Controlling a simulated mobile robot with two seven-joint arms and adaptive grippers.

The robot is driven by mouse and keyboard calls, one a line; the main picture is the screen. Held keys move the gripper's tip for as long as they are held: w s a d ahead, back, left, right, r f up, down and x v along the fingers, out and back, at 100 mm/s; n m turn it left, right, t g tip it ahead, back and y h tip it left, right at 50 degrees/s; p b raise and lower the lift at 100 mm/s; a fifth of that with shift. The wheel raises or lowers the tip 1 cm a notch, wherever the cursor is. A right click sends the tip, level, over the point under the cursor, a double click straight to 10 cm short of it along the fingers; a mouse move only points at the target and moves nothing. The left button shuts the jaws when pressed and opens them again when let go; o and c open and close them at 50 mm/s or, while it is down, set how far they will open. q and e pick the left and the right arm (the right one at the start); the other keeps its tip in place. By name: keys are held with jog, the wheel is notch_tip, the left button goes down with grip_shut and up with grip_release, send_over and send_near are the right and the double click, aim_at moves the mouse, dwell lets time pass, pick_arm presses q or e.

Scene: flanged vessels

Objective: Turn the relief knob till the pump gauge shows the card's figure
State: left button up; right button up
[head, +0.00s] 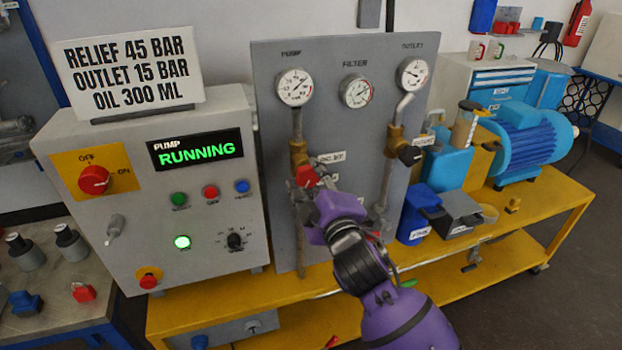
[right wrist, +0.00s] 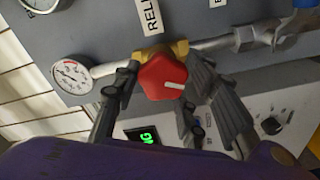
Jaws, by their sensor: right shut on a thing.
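The red relief knob (head: 307,176) sits on a brass valve below the pump gauge. In the right wrist view the knob (right wrist: 163,78) is between my fingers, its white mark pointing right. My right gripper (head: 312,187) is shut on it; the fingers (right wrist: 162,72) lie on both sides. The pump gauge (head: 295,87) is at the panel's upper left; its needle points to the upper right, but the figures are too small to read. It also shows in the wrist view (right wrist: 71,74). The card (head: 128,58) reads RELIEF 45 BAR, OUTLET 15 BAR, OIL 300 ML. My left gripper is not in view.
The control box (head: 160,190) shows RUNNING on its display (head: 196,149), with a red switch (head: 94,180) at ON. The filter gauge (head: 357,91), outlet gauge (head: 413,74) and black outlet knob (head: 409,154) are right of the relief valve. A blue motor (head: 530,140) stands farther right.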

jog(key=shift+r, duration=0.45)
jog(key=o, duration=1)
jog(key=shift+o, duration=0.3)
jog(key=shift+f, duration=0.15)
jog(key=shift+f, duration=0.1)
jog(key=v, duration=1.2)
